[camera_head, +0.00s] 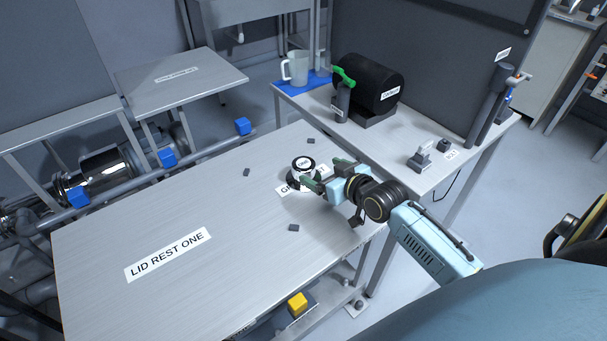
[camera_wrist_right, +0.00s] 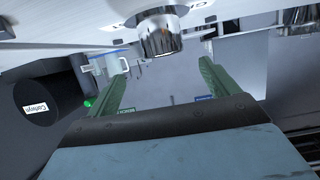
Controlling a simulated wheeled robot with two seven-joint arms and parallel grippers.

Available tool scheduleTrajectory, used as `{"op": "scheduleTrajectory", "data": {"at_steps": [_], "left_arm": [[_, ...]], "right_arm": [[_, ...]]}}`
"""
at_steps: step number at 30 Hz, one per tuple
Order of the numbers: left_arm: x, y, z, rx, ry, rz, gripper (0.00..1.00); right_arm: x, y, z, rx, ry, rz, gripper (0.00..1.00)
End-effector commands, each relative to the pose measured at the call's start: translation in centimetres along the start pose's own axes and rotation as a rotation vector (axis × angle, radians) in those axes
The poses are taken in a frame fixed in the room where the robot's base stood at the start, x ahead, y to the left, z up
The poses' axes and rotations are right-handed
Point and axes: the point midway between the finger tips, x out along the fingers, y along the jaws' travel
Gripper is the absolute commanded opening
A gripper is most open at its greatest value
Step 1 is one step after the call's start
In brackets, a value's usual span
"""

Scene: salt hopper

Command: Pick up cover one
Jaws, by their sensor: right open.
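A small round piece (camera_head: 302,164) with a white top marked "ONE" and a dark base stands on the table marked "LID REST ONE" (camera_head: 100,235); I take it as cover one or its knob. In the right wrist view a shiny metal knob (camera_wrist_right: 160,38) shows near the tips of the green fingers, between them in the picture. My right gripper (camera_head: 327,174) is open and empty. Its fingers reach in from the right, close beside the round piece; I cannot tell whether they touch it. A label beside the piece is partly hidden. My left gripper is not in view.
Several small dark blocks (camera_head: 293,228) lie around the round piece. A side bench behind holds a black drum (camera_head: 368,84), a clear jug (camera_head: 295,68) and dark upright tubes (camera_head: 488,105). Blue cubes (camera_head: 168,158) sit along a rail at left. The table's left part is clear.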

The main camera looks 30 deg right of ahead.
Motion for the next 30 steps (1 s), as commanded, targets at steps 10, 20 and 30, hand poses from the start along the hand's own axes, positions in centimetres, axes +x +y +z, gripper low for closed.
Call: {"op": "scheduleTrajectory", "data": {"at_steps": [10, 20, 30], "left_arm": [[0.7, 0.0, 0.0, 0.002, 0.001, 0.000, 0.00], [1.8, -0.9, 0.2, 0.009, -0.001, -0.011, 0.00], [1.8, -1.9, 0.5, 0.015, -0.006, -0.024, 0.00]], "right_arm": [[3.5, -0.2, 0.0, 0.000, -0.001, -0.001, 0.87], [7.8, -0.6, 0.0, 0.000, -0.002, -0.001, 0.87], [8.3, -0.6, -0.1, -0.001, -0.002, -0.001, 0.85]]}}
